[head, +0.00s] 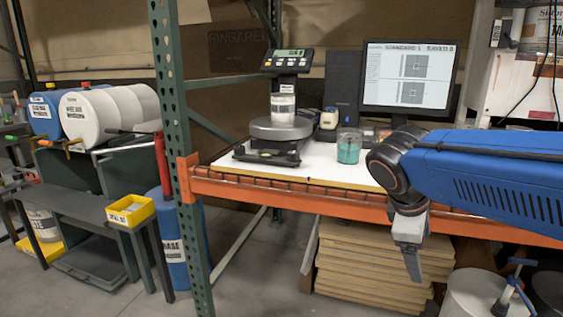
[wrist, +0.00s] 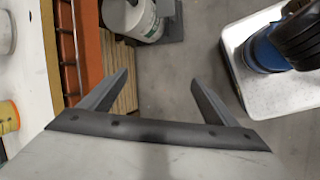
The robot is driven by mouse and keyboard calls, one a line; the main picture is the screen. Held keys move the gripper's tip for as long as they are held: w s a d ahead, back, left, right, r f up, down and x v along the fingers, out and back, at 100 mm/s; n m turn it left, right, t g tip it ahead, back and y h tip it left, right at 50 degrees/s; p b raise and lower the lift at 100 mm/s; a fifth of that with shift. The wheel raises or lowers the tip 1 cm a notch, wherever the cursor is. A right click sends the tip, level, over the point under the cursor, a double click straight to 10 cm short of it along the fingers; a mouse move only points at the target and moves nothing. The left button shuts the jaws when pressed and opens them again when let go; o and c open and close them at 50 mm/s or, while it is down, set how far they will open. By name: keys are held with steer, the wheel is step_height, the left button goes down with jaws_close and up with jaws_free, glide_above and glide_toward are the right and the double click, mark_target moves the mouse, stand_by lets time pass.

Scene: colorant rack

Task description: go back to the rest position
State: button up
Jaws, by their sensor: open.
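My gripper (head: 411,262) hangs at the end of my blue arm, pointing down in front of the orange shelf beam, at the right of the head view. In the wrist view my gripper (wrist: 158,88) has its two fingers spread wide apart. Nothing is between the fingers, and bare grey floor shows past them. No object is held.
The rack's orange beam (head: 290,197) lies just behind my gripper. On its white shelf stand a scale (head: 283,129) with a labelled can (head: 283,107), a teal jar (head: 348,150) and a monitor (head: 410,76). Boards (head: 360,268) are stacked below. A lidded bucket (head: 478,293) stands lower right.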

steer(key=s+f+m+t+y, duration=0.2)
steer(key=s+f+m+y, duration=0.3)
steer(key=s+f+m, duration=0.4)
steer(key=shift+s+a+f+m, duration=0.35)
steer(key=shift+s+f+m, duration=0.05)
steer(key=shift+s+m, duration=0.85)
